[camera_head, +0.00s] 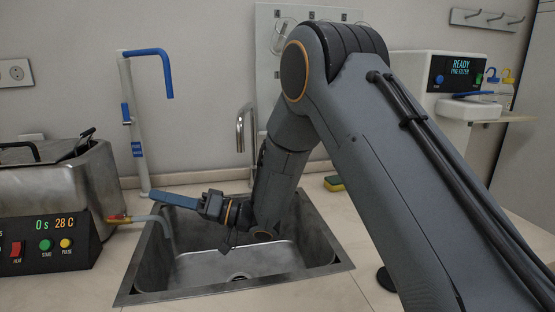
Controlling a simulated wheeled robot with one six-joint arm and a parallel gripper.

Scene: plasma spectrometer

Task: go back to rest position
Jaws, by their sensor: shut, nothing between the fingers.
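My arm reaches in from the right side of the head camera view, bends high in the middle and comes down over the steel sink (325,240). My gripper (165,197) points left above the sink's back left part, with its blue fingers shut and nothing between them. The fingertips are near the sink's left rim, close to the small tap with a red and yellow handle (120,218). I cannot tell whether they touch anything. My arm hides part of the wall and counter behind it.
A steel bath with a control panel (45,247) stands at left. A white stand with a blue hook (130,120) rises behind the sink, beside a faucet (241,130). A sponge (334,184) lies behind my arm. A white machine reading READY (440,75) stands at back right.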

